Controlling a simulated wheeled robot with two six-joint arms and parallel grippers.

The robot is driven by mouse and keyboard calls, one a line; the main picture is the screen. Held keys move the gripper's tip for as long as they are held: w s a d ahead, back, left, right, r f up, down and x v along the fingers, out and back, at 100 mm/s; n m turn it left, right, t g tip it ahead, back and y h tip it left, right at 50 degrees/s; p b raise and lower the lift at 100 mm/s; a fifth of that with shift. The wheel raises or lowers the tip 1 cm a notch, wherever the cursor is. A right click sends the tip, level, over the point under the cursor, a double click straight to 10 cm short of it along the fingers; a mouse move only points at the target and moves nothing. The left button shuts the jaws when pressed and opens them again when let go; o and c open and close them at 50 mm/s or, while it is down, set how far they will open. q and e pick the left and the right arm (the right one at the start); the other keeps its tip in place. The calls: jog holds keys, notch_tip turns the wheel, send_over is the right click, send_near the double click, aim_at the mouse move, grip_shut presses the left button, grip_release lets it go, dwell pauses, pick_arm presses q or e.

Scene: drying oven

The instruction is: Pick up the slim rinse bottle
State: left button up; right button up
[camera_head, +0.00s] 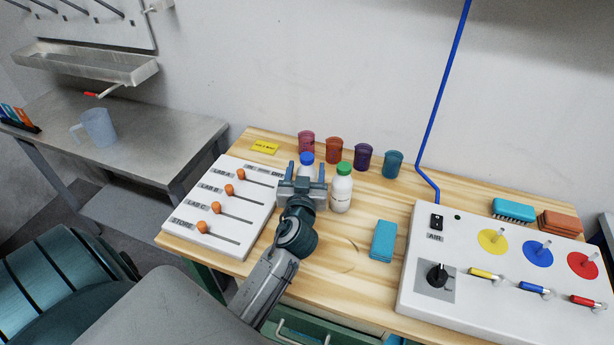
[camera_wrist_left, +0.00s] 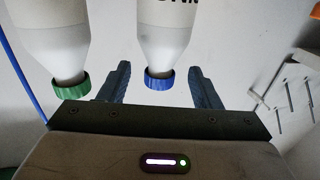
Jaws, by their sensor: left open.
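A white bottle with a blue cap (camera_head: 307,159) stands on the wooden table, partly hidden behind my left gripper (camera_head: 306,171). A white bottle with a green cap (camera_head: 341,190) stands upright close beside it on the right. I cannot tell from labels which one is the slim rinse bottle. My left gripper is open, its fingers on either side of the blue-capped bottle. In the left wrist view, the blue-capped bottle (camera_wrist_left: 163,47) appears upside down between the spread fingers (camera_wrist_left: 158,84), with gaps showing. The green-capped bottle (camera_wrist_left: 62,45) is outside the fingers. My right gripper is out of view.
A slider panel (camera_head: 222,212) lies left of the bottles. Several coloured cups (camera_head: 334,150) stand behind them. A teal block (camera_head: 383,241) lies to the right, before a white control panel (camera_head: 490,270). A steel bench with a jug (camera_head: 99,128) is further left.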

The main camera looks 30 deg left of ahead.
aim_at(308, 155)
pick_arm(q)
jog(key=p+x, duration=0.1)
jog(key=x, duration=0.1)
jog(key=r+p+x, duration=0.1)
jog(key=p+x, duration=0.1)
jog(key=shift+w+a, duration=0.2)
jog(key=shift+w, duration=0.1)
jog(key=shift+w+a+f, duration=0.15)
jog(key=shift+w+f, duration=0.05)
jog(key=shift+w, duration=0.1)
jog(key=shift+s+r, duration=0.1)
jog(key=c, duration=0.5)
grip_shut()
